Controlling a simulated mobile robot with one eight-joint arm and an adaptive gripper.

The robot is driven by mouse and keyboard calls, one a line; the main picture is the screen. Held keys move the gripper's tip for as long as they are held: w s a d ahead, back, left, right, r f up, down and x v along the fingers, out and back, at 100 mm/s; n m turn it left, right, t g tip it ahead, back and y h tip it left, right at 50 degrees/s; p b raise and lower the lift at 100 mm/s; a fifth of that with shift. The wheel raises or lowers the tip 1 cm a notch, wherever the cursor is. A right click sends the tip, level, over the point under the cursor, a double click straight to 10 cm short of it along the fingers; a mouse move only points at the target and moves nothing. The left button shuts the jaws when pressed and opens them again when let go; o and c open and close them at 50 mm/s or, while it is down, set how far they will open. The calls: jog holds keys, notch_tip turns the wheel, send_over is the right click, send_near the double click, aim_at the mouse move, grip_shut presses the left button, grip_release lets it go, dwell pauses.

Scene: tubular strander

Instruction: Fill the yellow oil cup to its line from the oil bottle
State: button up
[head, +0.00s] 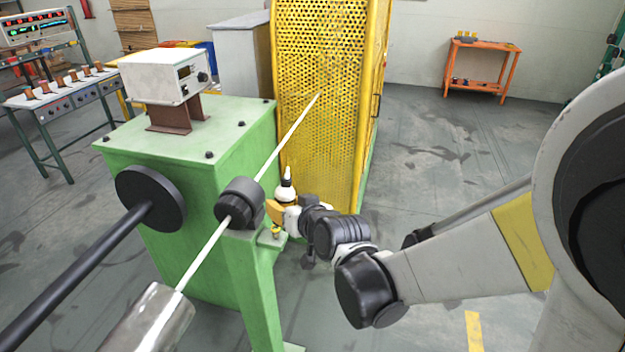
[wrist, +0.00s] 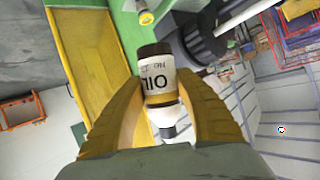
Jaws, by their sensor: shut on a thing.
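My gripper (head: 277,209) has yellow fingers shut on the oil bottle (head: 286,192), which stands upright with its white pointed nozzle up in the head view. In the wrist view the bottle (wrist: 157,78) is between the fingers, with its OIL label upside down and its dark base toward the top. The small yellow oil cup (head: 276,231) sits on the green machine's bracket, just below and left of the bottle. The cup also shows in the wrist view (wrist: 145,18), apart from the bottle. Its line and oil level cannot be made out.
The green machine stand (head: 190,145) carries a dark round guide (head: 240,203) with a white rod through it, close left of the bottle. A yellow perforated guard (head: 325,100) stands behind. An orange table (head: 480,65) is far right. Open floor lies right of the guard.

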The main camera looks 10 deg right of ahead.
jog(key=s+a+r+n+g+y+p, duration=0.2)
jog(key=a+n+y, duration=0.15)
jog(key=a, duration=0.45)
jog(key=s+a+r+n+g+y+p, duration=0.1)
jog(key=a+r+n+g+y+p, duration=0.15)
jog(key=a+n, duration=0.45)
jog(key=w+d+f+m+t+h+b, duration=0.1)
jog(key=d+b, duration=0.1)
jog(key=d, duration=0.3)
jog(key=d+f+m+t+h+b, duration=0.1)
jog(key=d+f+m+b, duration=0.1)
jog(key=d, duration=0.3)
jog(key=w+d+f+m+t+h+b, duration=0.1)
jog(key=d+m+b, duration=0.1)
jog(key=d, duration=0.3)
jog(key=shift+w+d+f+m+t, duration=0.25)
jog(key=shift+w+d+f+t, duration=0.05)
jog(key=shift+w+d+t, duration=0.1)
jog(key=s+d+f+m+h+b, duration=0.1)
jog(key=d+h+b, duration=0.1)
jog(key=d, duration=0.6)
jog(key=s+d+f+m+t+h+b, duration=0.1)
jog(key=s+d+f+m+b, duration=0.1)
jog(key=d, duration=0.7)
jog(key=shift+f+m+h, duration=0.15)
jog(key=shift+m+h, duration=0.15)
jog(key=shift+h, duration=0.1)
jog(key=shift+w+a+t, duration=0.1)
jog(key=shift+t, duration=0.15)
